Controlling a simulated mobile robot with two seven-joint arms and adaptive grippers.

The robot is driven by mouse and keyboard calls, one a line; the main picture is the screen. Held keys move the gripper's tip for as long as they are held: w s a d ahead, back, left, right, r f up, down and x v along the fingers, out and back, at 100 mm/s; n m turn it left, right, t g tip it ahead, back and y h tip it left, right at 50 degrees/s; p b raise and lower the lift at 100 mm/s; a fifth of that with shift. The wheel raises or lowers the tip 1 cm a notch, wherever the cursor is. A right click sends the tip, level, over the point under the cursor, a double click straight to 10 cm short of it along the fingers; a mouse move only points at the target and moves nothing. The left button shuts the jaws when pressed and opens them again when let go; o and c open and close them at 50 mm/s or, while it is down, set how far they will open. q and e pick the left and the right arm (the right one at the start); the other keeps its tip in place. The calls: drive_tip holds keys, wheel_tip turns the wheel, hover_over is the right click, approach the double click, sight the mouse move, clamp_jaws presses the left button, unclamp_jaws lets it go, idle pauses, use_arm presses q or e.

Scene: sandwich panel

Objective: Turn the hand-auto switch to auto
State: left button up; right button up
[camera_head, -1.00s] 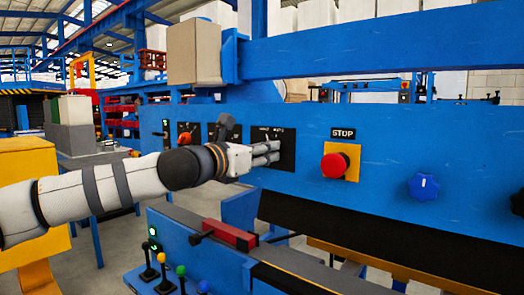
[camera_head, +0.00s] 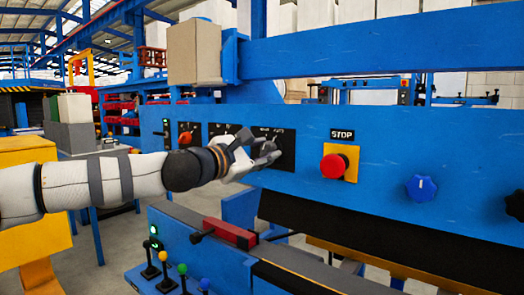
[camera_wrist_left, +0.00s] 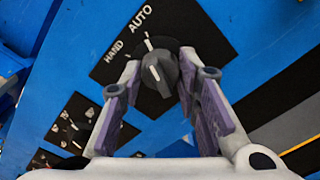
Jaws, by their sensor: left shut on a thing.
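The hand-auto switch is a dark grey round knob (camera_wrist_left: 160,72) with a white line, on a black plate (camera_wrist_left: 183,25) marked HAND and AUTO in the left wrist view. AUTO is printed above and to the right of HAND. The knob's line runs up toward a white tick near the lettering; I cannot tell which word it points to. In the head view the black plate (camera_head: 287,157) is partly covered by my left gripper (camera_head: 272,155). In the left wrist view my left gripper (camera_wrist_left: 162,90) has its fingers on both sides of the knob, shut on it. My right gripper is not in view.
A red stop button (camera_head: 333,166) on a yellow plate and a blue knob (camera_head: 422,187) are on the blue panel (camera_head: 385,140) to the right. Below stand a red block (camera_head: 229,233) and small coloured-ball levers (camera_head: 165,272). A beige box (camera_head: 195,52) is above.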

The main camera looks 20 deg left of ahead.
use_arm(q)
drive_tip(key=shift+m, duration=0.5)
drive_tip(key=o, duration=1.2)
drive_tip(key=shift+c, duration=0.2)
drive_tip(key=v, duration=1.2)
